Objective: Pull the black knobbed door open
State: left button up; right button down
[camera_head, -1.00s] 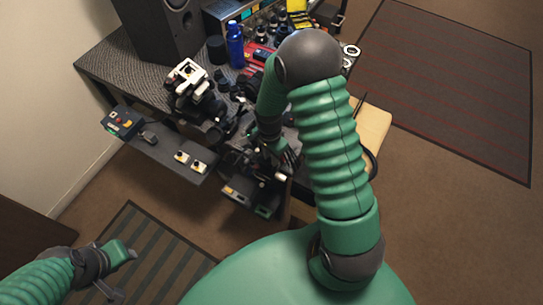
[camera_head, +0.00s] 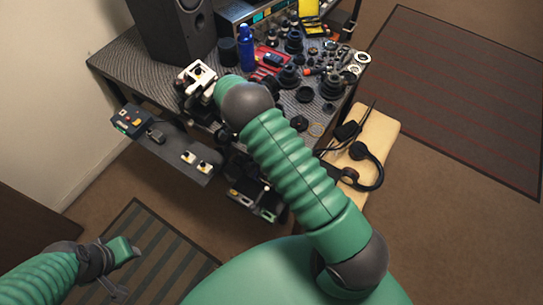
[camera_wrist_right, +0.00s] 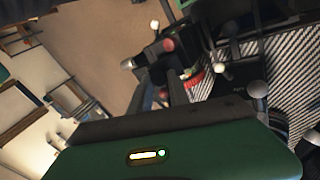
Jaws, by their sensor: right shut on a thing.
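In the right wrist view a black knobbed piece (camera_wrist_right: 152,58), which looks like the door, has pale and reddish round knobs. The dark fingers of my right gripper (camera_wrist_right: 165,88) reach up to it and are shut on part of it; the exact contact is hard to make out. In the head view my right arm hides this gripper and most of the door area below the table's front edge. My left gripper (camera_head: 126,268) is at the lower left, away from the table, over the striped mat; its jaw gap is unclear.
The table (camera_head: 112,62) holds a speaker (camera_head: 170,30), a blue bottle (camera_head: 246,46), a white-topped device (camera_head: 197,76) and several dark lens parts. A shelf with small boxes (camera_head: 165,148) juts from its front. Headphones (camera_head: 366,168) lie on a tan seat (camera_head: 383,127).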

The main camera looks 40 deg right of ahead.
jog(key=shift+w+a+f, duration=0.15)
jog(key=shift+w+a, duration=0.05)
jog(key=shift+a, duration=0.05)
jog(key=c, duration=1.5)
grip_release()
jog(key=shift+w, duration=0.2)
jog(key=shift+b+v, duration=0.85)
jog(key=shift+v, duration=7.5)
jog(key=shift+o, duration=0.3)
jog(key=shift+w+f, duration=0.15)
